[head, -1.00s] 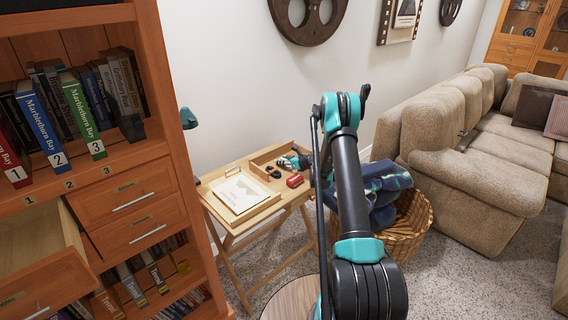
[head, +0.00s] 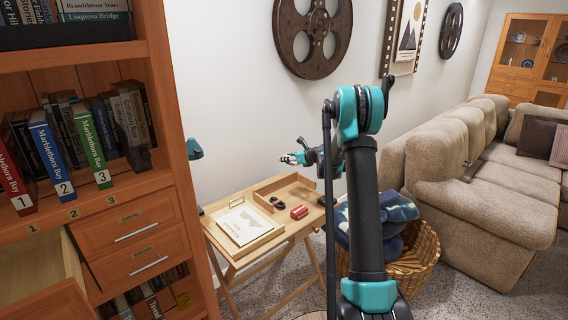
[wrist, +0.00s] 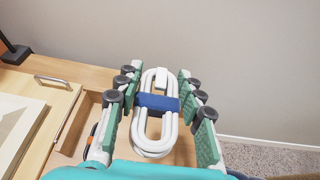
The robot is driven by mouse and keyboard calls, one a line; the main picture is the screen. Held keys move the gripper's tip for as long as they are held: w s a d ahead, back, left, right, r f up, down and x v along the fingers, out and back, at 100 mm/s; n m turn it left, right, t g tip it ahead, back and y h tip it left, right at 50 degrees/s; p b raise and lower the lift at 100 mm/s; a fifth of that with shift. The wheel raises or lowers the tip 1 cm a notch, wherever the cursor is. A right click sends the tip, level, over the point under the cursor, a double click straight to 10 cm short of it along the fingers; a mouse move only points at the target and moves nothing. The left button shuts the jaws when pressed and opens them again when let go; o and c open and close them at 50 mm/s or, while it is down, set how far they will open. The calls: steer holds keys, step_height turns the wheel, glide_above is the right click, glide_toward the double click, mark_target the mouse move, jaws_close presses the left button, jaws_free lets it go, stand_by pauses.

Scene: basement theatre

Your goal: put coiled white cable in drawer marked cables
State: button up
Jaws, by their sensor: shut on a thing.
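The coiled white cable (wrist: 163,123), bound by a blue band, is between the green-padded fingers of my gripper (wrist: 158,74) in the wrist view. In the head view my gripper (head: 298,157) is small and raised above the folding table, with a bit of white cable at its tip. My gripper is shut on the cable. In the head view an open drawer (head: 55,300) juts from the bookcase at lower left. Two shut drawers (head: 128,224) are to its right. The small drawer labels are too small to read.
The wooden table (head: 290,228) holds a tray (head: 292,182) with a red item (head: 299,212) and a dark item, beside a framed sheet (head: 243,226). A wicker basket (head: 425,258) with a blue blanket and a beige sofa (head: 480,195) stand to the right.

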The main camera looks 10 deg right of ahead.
steer(key=s+d+r+m+t+h, duration=0.1)
steer(key=s+d+m+h, duration=0.1)
steer(key=s, duration=1)
steer(key=s+d+r+m+t+h, duration=0.1)
steer(key=s+d+r+h, duration=0.1)
steer(key=s, duration=0.9)
steer(key=shift+s+d+r+m, duration=0.25)
steer(key=shift+s+d+m, duration=0.15)
steer(key=shift+d, duration=0.25)
steer(key=shift+d, duration=0.1)
